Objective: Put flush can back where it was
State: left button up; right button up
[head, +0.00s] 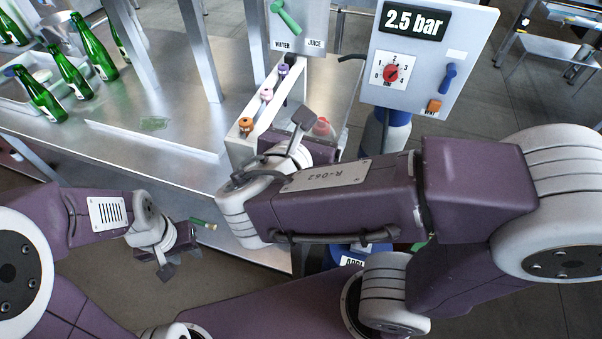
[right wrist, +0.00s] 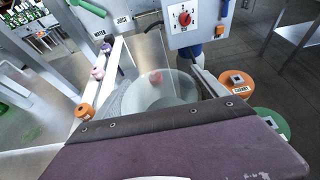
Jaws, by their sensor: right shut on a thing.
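The flush can (right wrist: 160,88) shows in the right wrist view as a wide, see-through vessel. A red knob-like thing shows through it. In the head view it is mostly hidden behind my right gripper (head: 304,125), with a clear part (head: 345,95) and a red spot visible. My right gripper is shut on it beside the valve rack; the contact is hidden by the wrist. My left gripper (head: 181,262) is low at the left, in front of the counter edge, its fingers apart with nothing seen between them. A small green rod (head: 204,224) shows just beside it.
A white rack (head: 257,112) with orange, pink and purple knobs stands left of the can. Behind are a WATER/JUICE panel (head: 299,22) and a 2.5 bar panel (head: 425,60). Green bottles (head: 70,72) stand far left. Orange (right wrist: 238,84) and green (right wrist: 270,124) tops lie right.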

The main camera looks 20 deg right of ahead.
jog(key=s+a+r, duration=0.1)
jog(key=s+a, duration=0.1)
jog(key=a, duration=0.3)
jog(key=w+d+f+b, duration=0.4)
jog(key=w+d+f, duration=0.2)
jog(key=w+f, duration=0.4)
jog(key=shift+w+f, duration=0.15)
jog(key=shift+f, duration=0.35)
jog(key=shift+f, duration=0.2)
jog(key=o, duration=1.9)
jog(key=shift+o, duration=0.2)
jog(key=shift+r, duration=0.1)
